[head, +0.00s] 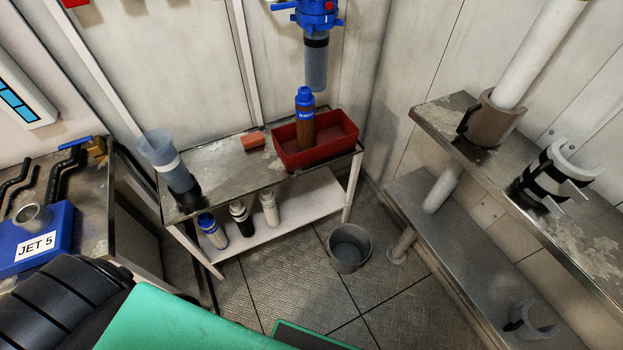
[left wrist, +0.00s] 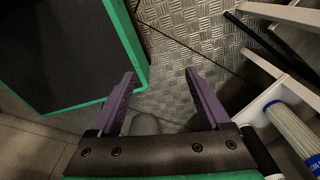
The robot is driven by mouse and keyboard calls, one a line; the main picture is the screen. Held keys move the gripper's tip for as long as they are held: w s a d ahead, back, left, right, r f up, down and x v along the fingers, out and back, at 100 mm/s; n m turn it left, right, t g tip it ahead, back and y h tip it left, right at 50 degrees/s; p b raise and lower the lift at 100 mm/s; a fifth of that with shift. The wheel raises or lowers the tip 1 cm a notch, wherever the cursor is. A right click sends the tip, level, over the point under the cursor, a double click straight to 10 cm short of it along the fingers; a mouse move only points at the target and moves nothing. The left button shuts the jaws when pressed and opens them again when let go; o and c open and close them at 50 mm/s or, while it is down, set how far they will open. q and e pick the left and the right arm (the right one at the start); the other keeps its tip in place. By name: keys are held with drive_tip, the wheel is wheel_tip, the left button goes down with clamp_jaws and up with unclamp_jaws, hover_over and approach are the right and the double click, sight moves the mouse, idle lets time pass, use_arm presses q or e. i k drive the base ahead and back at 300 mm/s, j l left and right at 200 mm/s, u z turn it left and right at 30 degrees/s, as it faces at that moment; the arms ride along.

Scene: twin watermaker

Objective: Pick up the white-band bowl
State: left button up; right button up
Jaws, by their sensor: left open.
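The white-band bowl (head: 180,176) is a translucent blue-grey cup with a white band around it. It stands upright at the left end of the metal-topped table in the head view. My left gripper (left wrist: 161,72) shows in the left wrist view with its two purple fingers apart and nothing between them. It points at the patterned metal floor, and the bowl is not in that view. My left gripper's fingers do not show in the head view. My right gripper is in neither view.
The table (head: 222,160) also holds a red tray (head: 345,133) with a brown blue-capped cartridge (head: 305,125), and a red block (head: 253,141). Several cartridges stand on its lower shelf (head: 300,205). A grey bucket (head: 349,248) stands on the floor. Metal shelves (head: 440,215) are at right.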

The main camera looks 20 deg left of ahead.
sight(156, 145)
drive_tip(key=u, duration=1.8)
